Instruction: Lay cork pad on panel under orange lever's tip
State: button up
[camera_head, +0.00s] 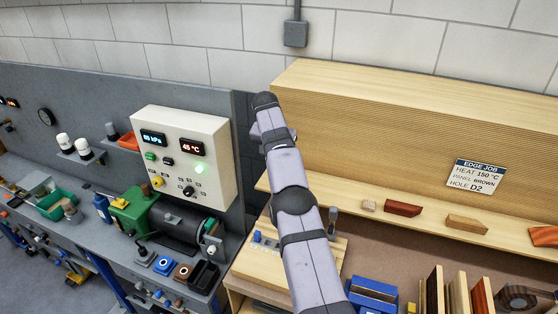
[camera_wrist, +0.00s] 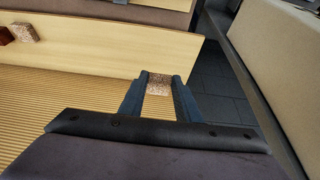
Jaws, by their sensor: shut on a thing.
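A speckled cork pad (camera_wrist: 159,80) sits between the fingertips of my gripper (camera_wrist: 159,88) in the wrist view. My gripper is shut on it and holds it near the end of a pale wooden board. In the head view my arm reaches up toward the back wall, and its own links hide the fingers and the pad. I cannot make out the orange lever, its tip or the panel under it for certain in either view.
A pale ledge (camera_head: 450,222) holds a speckled block (camera_head: 368,205), a red-brown block (camera_head: 402,208) and a tan block (camera_head: 467,224). A control box (camera_head: 183,150) stands left of my arm. Upright boards (camera_head: 458,293) and a blue holder (camera_head: 373,292) fill the lower right.

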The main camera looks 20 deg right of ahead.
jog(key=shift+s+r, duration=0.15)
jog(key=shift+r, duration=0.35)
dwell(0.4)
jog(key=shift+r+n+b, duration=0.4)
jog(key=shift+b, duration=0.2)
jog(key=shift+s+r+n+b, duration=0.15)
jog(key=shift+r+n+b, duration=0.15)
jog(key=shift+r+b, duration=0.1)
jog(key=shift+s+a+r+y+b, duration=0.1)
jog(key=shift+s+a+y+b, duration=0.05)
jog(key=shift+s+y+b, duration=0.2)
